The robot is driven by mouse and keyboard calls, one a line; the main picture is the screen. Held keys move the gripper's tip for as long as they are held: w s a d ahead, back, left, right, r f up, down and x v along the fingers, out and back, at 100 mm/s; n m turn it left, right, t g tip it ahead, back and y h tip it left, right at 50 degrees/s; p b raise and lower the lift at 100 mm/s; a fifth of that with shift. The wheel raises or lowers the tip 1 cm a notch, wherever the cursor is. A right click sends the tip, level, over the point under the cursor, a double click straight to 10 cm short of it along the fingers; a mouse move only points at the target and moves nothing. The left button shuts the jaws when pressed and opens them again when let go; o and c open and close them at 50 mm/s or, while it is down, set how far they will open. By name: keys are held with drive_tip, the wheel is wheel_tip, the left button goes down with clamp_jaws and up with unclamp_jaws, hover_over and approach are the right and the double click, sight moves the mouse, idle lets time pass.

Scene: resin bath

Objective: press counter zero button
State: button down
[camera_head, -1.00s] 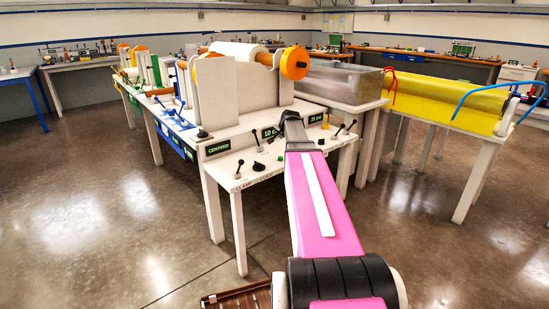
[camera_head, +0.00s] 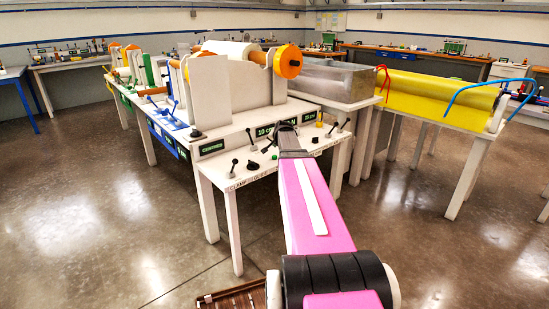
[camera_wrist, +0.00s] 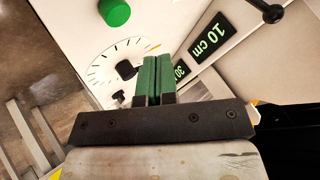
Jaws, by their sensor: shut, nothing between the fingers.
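The control panel (camera_head: 240,174) is the sloping white front of the near bench, with several levers, knobs and lit displays. My gripper (camera_wrist: 157,60) is shut and empty, its green fingers together over the panel in the wrist view. A round green button (camera_wrist: 114,12) shows at the upper left there, apart from the fingertips. A white dial with a black knob (camera_wrist: 126,69) lies just left of the fingers. A display reading 10 cm (camera_wrist: 210,38) is to their right, and a second display is partly hidden behind them. I cannot tell which control is the counter zero button.
Black levers stand up from the panel, one (camera_head: 236,165) at its left and one (camera_wrist: 268,10) at the wrist view's upper right. A roll with an orange end (camera_head: 289,61) stands behind. A yellow-covered table (camera_head: 430,95) is at right. The floor at left is clear.

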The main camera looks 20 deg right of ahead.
sight(276, 156)
drive_tip(key=shift+f, duration=1.55)
drive_tip(key=shift+f, duration=0.1)
idle(0.8)
drive_tip(key=shift+f, duration=0.3)
drive_tip(key=shift+f, duration=0.6)
idle(0.9)
idle(0.7)
drive_tip(key=shift+r, duration=1)
drive_tip(key=shift+r, duration=2.5)
